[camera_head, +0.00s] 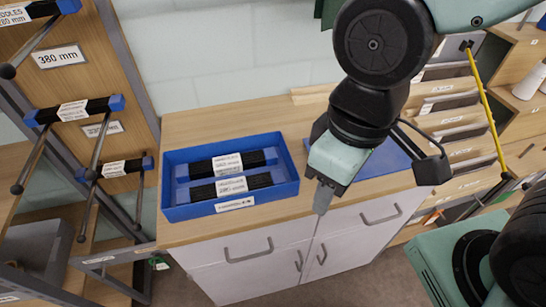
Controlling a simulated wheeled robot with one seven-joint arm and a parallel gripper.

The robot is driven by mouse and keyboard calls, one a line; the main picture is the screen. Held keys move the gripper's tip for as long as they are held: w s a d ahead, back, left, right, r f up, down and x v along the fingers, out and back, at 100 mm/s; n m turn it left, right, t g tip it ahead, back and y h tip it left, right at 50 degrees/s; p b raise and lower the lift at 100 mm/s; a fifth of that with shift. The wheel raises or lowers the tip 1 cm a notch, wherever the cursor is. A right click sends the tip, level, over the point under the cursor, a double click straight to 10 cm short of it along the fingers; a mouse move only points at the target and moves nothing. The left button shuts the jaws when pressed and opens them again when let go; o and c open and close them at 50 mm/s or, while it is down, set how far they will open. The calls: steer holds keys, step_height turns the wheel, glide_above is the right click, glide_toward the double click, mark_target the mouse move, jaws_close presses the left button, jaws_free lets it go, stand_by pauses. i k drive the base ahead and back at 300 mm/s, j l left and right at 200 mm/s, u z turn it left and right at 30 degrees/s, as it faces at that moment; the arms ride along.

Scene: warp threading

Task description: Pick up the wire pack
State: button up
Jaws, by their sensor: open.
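Two wire packs lie side by side in a blue tray (176,213) on the wooden counter. Each is a long black bundle with blue ends and a white label: the rear pack (202,169) and the front pack (262,181). The label text is too small to read surely. More packs of this look sit on the rack at the left, an upper one (98,107) and a lower one (135,166). My gripper (323,198) is open and empty, pointing down to the right of the tray near the counter's front edge, apart from every pack.
A flat blue surface (395,158) lies on the counter, partly behind my arm. White cabinet doors with handles (248,250) are below. Metal rack pegs (33,162) jut out at the left. Shelves with grey bins (450,103) stand at the right. Counter behind the tray is clear.

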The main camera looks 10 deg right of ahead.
mark_target(217, 189)
steer(key=k+l+u, duration=0.1)
steer(key=u, duration=0.25)
steer(key=k+u, duration=0.55)
steer(key=u, duration=0.15)
